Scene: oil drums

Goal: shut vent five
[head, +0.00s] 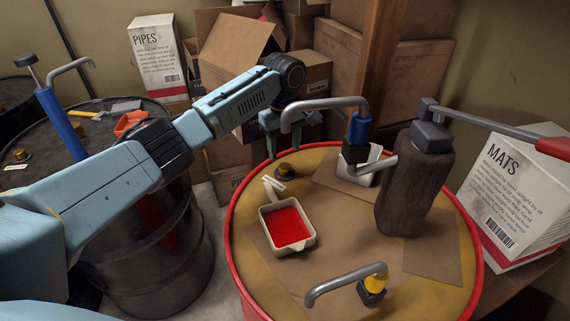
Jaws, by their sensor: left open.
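My left gripper (290,138) is open and empty, with its fingers pointing down over the far rim of the red-rimmed drum (330,277). A small dark brass cap (286,170) sits on the drum top just below and in front of the fingers, apart from them. A bent grey spout with a blue collar (358,128) stands to the right of the gripper. Another bent spout with a yellow collar (377,274) is at the near edge. No number five is readable, so I cannot tell which fitting is vent five. My right gripper is not in view.
A tray of red liquid (268,241), a white piece (272,186) and a dark block-shaped body (408,190) with a long red-ended lever stand on the drum. A black drum (150,250) is left, under my arm. Cartons (398,70) crowd behind; a MATS box (515,195) is right.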

